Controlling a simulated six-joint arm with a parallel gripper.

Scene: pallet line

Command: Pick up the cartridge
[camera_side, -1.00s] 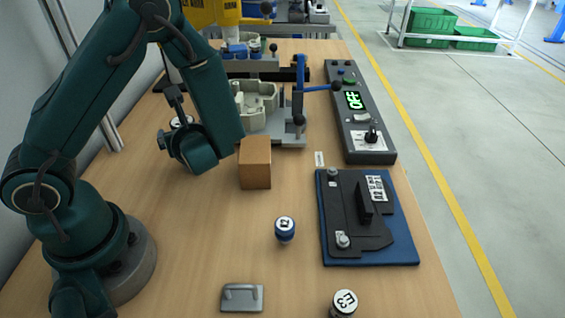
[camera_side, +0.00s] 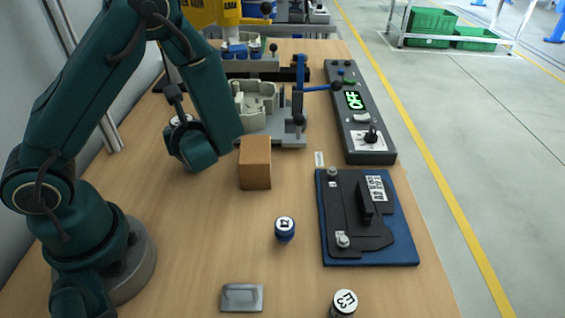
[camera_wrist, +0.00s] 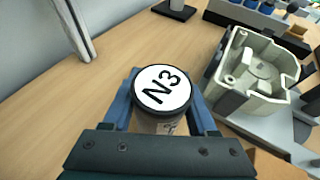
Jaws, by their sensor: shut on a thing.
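A cartridge with a white round top marked N3 (camera_wrist: 163,90) stands between the blue fingers of my gripper (camera_wrist: 162,102) in the wrist view. The fingers are shut on its sides, one left and one right. In the side view only a bit of its white top (camera_side: 178,121) shows, behind my wrist. My gripper's fingers are mostly hidden there, and I cannot tell whether the cartridge's foot touches the table.
A brown block (camera_side: 255,163) stands right of my wrist. A pale housing in a fixture (camera_side: 257,98) is behind it. A blue cartridge (camera_side: 285,229), another cartridge (camera_side: 344,302), a metal handle plate (camera_side: 241,298), a blue-based plate (camera_side: 368,260) and a control box (camera_side: 368,154) lie nearer or right.

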